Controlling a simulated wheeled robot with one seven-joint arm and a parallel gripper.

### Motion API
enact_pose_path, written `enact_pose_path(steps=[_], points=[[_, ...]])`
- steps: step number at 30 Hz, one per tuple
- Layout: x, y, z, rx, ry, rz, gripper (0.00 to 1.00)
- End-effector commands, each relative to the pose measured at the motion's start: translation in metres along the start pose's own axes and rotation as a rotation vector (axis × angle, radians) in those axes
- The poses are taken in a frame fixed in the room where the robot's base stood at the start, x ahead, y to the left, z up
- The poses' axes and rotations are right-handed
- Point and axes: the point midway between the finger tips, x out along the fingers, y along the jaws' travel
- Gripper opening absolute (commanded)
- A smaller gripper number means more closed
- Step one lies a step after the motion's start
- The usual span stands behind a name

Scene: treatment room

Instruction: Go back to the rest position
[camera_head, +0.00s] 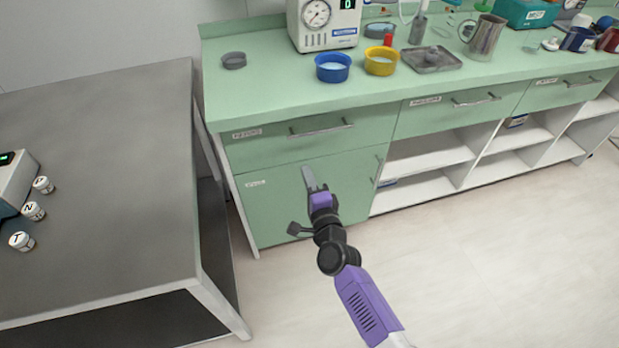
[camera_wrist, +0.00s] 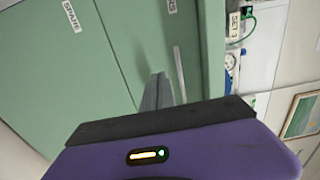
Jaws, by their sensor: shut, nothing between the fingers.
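My gripper (camera_head: 309,177) is in front of the green cabinet, at the height of its lower door and apart from the countertop. Its fingers are shut and hold nothing. My purple and black arm reaches up to it from the bottom of the head view. In the wrist view the shut fingers (camera_wrist: 158,92) point towards the green cabinet front.
The green counter (camera_head: 270,85) carries a blue bowl (camera_head: 332,67), a yellow bowl (camera_head: 381,61), a metal tray (camera_head: 431,59) and a steel jug (camera_head: 485,38). A grey table (camera_head: 110,150) with several small jars stands at left. Open floor (camera_head: 480,260) lies at right.

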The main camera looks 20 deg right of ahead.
Motion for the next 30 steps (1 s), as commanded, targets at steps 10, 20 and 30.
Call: enact_pose_path(steps=[10, 20, 30], points=[[-0.017, 0.000, 0.000, -0.001, 0.000, -0.001, 0.00], [-0.015, -0.035, 0.002, -0.212, -0.001, -0.067, 0.00], [-0.116, -0.065, -0.006, -0.658, 0.033, -0.117, 0.00]])
